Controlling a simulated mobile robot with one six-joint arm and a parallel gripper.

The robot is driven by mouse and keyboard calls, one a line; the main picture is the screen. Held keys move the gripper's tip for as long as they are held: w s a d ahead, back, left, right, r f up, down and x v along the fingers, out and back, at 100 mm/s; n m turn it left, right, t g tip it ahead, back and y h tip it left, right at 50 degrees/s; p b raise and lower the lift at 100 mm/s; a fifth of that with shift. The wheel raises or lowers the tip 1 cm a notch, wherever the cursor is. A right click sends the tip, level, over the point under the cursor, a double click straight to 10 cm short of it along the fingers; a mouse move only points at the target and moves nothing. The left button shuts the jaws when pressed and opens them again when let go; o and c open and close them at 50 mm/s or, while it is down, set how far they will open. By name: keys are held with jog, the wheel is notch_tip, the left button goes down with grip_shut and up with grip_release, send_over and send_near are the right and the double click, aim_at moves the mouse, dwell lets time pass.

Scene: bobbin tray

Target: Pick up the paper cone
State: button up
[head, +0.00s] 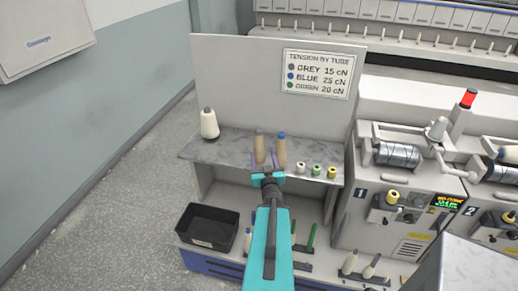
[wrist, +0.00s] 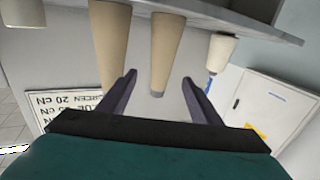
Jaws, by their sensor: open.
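Two tan tapered paper cones stand upright on the grey shelf (head: 225,150): one with a grey tip (head: 259,147) and, to its right, one with a blue tip (head: 281,150). My gripper (head: 264,161) is open and empty in front of them. The wrist view is upside down. There the grey-tipped cone (wrist: 163,55) appears between my open fingers (wrist: 160,84), with no contact visible. The blue-tipped cone (wrist: 108,45) is left of it, its tip outside the fingers' gap. The lower part of the cones is partly hidden by my gripper in the head view.
A white yarn cone (head: 209,124) stands at the shelf's left, with free shelf beside it. Several small spools (head: 316,170) line the right. A back panel (head: 235,80) with a tension sign (head: 319,74) rises behind. A black bin (head: 207,227) sits below left; a winding machine (head: 392,190) is right.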

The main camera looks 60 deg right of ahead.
aim_at(260, 146)
jog(key=shift+w+d+f+b, duration=0.15)
jog(key=shift+b, duration=0.2)
jog(key=b+x, duration=0.4)
jog(key=b, duration=0.4)
jog(key=shift+f, duration=0.1)
jog(key=w+d+b, duration=0.1)
jog(key=b, duration=0.3)
jog(key=shift+b, duration=0.4)
jog(key=shift+w+d+r, duration=0.2)
jog(key=shift+d+r, duration=0.05)
jog(key=shift+d, duration=0.1)
jog(key=shift+p+x, duration=0.35)
jog(key=shift+x, duration=0.65)
jog(key=p+x, duration=0.1)
jog(key=x, duration=0.4)
jog(key=shift+w+r, duration=0.15)
